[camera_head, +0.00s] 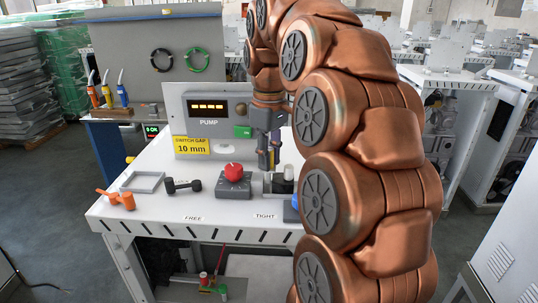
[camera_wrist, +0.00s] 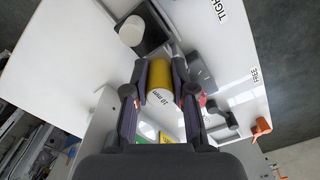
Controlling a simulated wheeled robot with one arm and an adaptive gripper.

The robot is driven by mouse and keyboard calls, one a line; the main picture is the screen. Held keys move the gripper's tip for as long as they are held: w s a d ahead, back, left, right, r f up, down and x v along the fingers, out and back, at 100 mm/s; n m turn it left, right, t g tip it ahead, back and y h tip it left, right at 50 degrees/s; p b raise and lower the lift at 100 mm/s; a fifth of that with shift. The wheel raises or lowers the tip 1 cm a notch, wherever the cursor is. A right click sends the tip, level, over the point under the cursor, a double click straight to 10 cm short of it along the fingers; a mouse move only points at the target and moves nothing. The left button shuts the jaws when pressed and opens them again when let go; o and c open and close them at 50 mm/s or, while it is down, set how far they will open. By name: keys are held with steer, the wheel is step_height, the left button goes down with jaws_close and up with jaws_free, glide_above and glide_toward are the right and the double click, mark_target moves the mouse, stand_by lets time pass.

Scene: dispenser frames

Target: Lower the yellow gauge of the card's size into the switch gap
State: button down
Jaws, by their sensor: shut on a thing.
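My gripper (camera_wrist: 160,95) is shut on a yellow gauge (camera_wrist: 160,75), a cylinder whose pale end reads "10 mm" in the wrist view. In the head view my gripper (camera_head: 269,160) points down above the white bench, behind the grey box with the red button; the gauge is mostly hidden there by the fingers. The yellow card (camera_head: 192,145) on the pump panel reads "SWITCH GAP 10 mm". A dark block with a white cylinder (camera_wrist: 131,31) lies beyond the gauge in the wrist view, apart from it. I cannot tell which opening is the switch gap.
The red button (camera_head: 233,171) sits on a grey box near the bench front. A dark handle (camera_head: 183,186), a grey square frame (camera_head: 142,182) and an orange piece (camera_head: 117,199) lie to its left. "FREE" and "TIGHT" labels mark the front edge. The pump panel (camera_head: 212,115) stands behind.

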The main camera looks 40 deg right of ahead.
steer(key=shift+f+b, duration=0.6)
steer(key=shift+f, duration=0.5)
steer(key=c, duration=0.9)
jaws_free()
